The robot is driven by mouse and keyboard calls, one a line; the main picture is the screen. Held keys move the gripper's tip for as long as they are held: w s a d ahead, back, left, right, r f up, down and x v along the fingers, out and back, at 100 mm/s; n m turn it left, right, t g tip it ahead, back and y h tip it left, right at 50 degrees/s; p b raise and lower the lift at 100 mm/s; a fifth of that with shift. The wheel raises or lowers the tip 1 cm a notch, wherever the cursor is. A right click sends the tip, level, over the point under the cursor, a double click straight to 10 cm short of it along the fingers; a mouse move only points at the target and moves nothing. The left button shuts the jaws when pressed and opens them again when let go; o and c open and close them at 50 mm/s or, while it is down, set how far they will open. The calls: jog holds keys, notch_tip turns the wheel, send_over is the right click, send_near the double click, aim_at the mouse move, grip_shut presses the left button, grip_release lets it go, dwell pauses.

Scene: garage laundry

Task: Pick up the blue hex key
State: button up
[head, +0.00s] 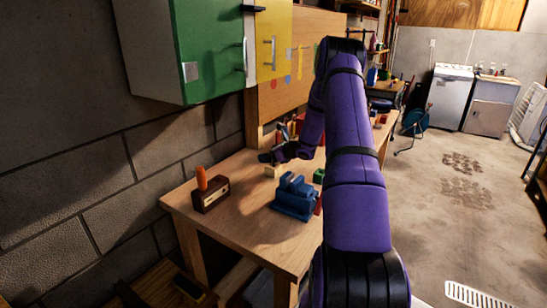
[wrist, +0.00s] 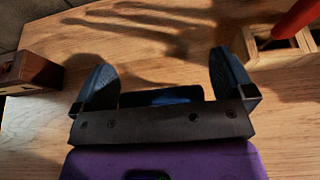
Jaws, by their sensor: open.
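My gripper (head: 268,157) is over the workbench in the head view, near its back edge. In the wrist view my gripper (wrist: 164,85) has its two dark blue fingers wide apart. A dark blue shape (wrist: 160,96) shows between the fingers, just beyond the gripper's black bar. I cannot tell whether it is the hex key, another blue thing or part of the gripper. I cannot pick out the blue hex key for certain in either view. My arm hides part of the bench in the head view.
A blue vise (head: 294,195) stands on the wooden workbench (head: 240,228). A wooden holder (wrist: 262,45) with a red thing stands right of my gripper. Green and yellow cabinets (head: 210,50) hang above.

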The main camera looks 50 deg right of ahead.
jog(key=shift+c, duration=0.2)
jog(key=c, duration=0.8)
jog(key=shift+r, duration=0.15)
jog(key=shift+c, duration=0.2)
notch_tip(320, 180, up, 16)
dwell(0.5)
